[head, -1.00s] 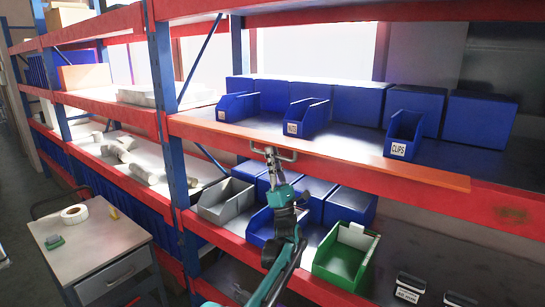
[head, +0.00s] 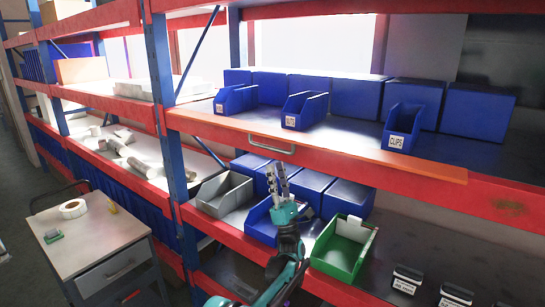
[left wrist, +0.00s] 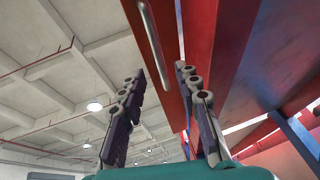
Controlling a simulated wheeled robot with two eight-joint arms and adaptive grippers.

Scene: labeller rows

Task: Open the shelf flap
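The shelf flap (head: 360,152) shows as a long orange strip along the front edge of the upper shelf. A grey metal bar handle (head: 271,146) sits at its front, left of the middle; the handle also shows in the left wrist view (left wrist: 154,45). I cannot tell how far the flap is tilted. My left gripper (head: 276,176) is just below the handle, pointing up, apart from it. In the left wrist view its two fingers (left wrist: 158,75) stand apart with nothing between them. My right gripper is not in view.
Blue bins (head: 304,110) stand on the upper shelf behind the flap. Below are a grey bin (head: 222,196), a green bin (head: 343,247) and more blue bins, close around my left arm. A blue upright (head: 160,80) is at the left, and a cart (head: 100,245) stands beyond.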

